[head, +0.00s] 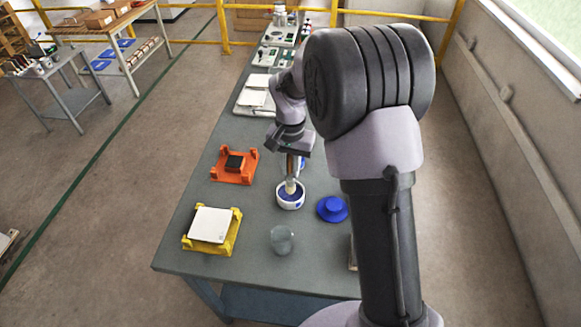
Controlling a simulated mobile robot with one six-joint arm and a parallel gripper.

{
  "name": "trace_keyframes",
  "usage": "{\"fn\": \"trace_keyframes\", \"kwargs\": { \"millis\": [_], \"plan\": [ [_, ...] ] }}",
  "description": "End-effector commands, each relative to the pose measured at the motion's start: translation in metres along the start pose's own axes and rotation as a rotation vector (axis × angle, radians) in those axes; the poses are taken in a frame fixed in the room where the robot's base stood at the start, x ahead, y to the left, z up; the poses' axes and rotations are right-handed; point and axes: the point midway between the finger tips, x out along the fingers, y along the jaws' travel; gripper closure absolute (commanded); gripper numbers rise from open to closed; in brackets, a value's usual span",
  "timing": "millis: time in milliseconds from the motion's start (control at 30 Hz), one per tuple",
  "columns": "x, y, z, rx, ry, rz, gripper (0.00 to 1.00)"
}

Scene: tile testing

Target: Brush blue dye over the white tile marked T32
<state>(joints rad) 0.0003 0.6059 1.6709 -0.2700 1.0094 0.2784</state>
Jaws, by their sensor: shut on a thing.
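My gripper (292,152) is shut on a brush (291,183) and holds it upright over a small white pot (290,203). The pot has blue dye (285,194) inside. The brush's pale lower end is at or in the pot's mouth; I cannot tell how deep its tip sits. A white tile (210,224) rests on a yellow stand (235,236) at the front left of the table, left of and nearer than the pot. No marking on the tile can be read. Its visible top looks plain white.
A blue lid-like disc (332,209) lies right of the pot. A clear glass (282,241) stands in front. White tiles (255,98) lie farther back. The table (190,257) is bare around the yellow stand.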

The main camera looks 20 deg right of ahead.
Motion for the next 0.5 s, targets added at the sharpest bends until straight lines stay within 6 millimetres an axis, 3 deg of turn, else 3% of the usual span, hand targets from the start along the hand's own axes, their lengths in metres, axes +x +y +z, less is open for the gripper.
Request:
{"fn": "trace_keyframes", "kwargs": {
  "millis": [500],
  "plan": [
    [0.0056,0.0000,0.0000,0.000,0.000,0.000,1.00]
  ]
}}
